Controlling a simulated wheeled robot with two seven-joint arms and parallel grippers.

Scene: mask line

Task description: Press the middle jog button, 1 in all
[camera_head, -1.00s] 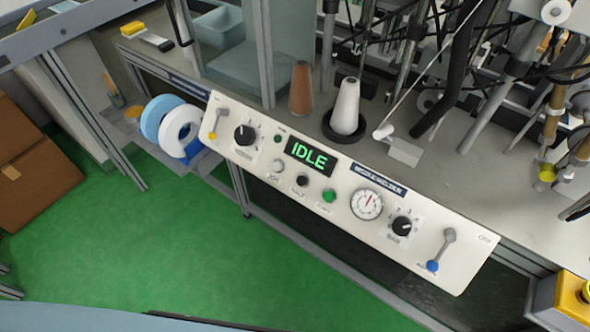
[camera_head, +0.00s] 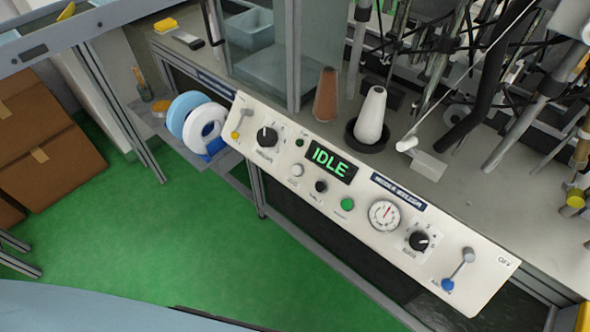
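The sloping white control panel (camera_head: 393,246) runs across the middle of the head view, with a display (camera_head: 330,161) reading IDLE in green. Below the display, three round buttons sit in a row: a white one (camera_head: 297,170) on the left, a black one (camera_head: 321,186) in the middle, and a green one (camera_head: 347,204) on the right. The small labels under them are too blurred to read surely. Nothing touches or covers the buttons. Neither of my grippers is in view.
The panel also bears a left knob (camera_head: 267,137), a gauge (camera_head: 384,215), a right knob (camera_head: 419,241), a yellow-tipped lever (camera_head: 242,123) and a blue-tipped lever (camera_head: 459,269). Thread cones and machine rods stand behind. Green floor (camera_head: 180,240) in front is clear; cardboard boxes (camera_head: 50,150) stand left.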

